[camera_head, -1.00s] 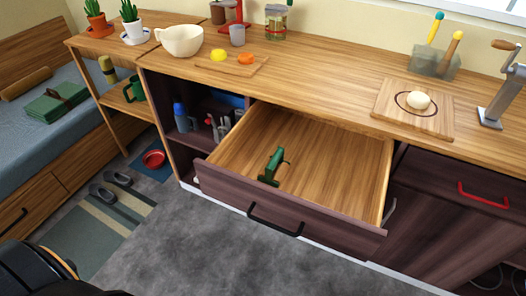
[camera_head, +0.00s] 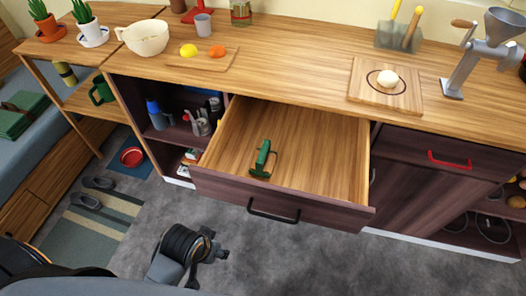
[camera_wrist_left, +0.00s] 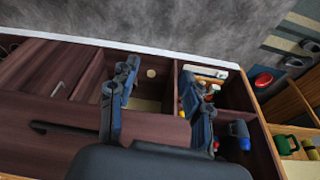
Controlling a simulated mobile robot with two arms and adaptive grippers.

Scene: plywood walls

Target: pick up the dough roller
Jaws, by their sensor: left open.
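A green tool with a short bar and a dark base (camera_head: 262,158), which appears to be the dough roller, lies in the open wooden drawer (camera_head: 312,150), left of its middle. My left gripper (camera_head: 215,246) is low in front of the drawer, over the grey floor, apart from the tool. In the left wrist view its two fingers (camera_wrist_left: 160,92) are spread with nothing between them, facing the dark cabinet front. I cannot make out the green tool in that view. My right gripper is not in view.
The drawer front has a black handle (camera_head: 273,211). The counter holds a board with dough (camera_head: 388,79), a grinder (camera_head: 480,55), a holder with handled tools (camera_head: 400,37) and a cream bowl (camera_head: 144,37). Open shelves (camera_head: 185,130) stand left of the drawer.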

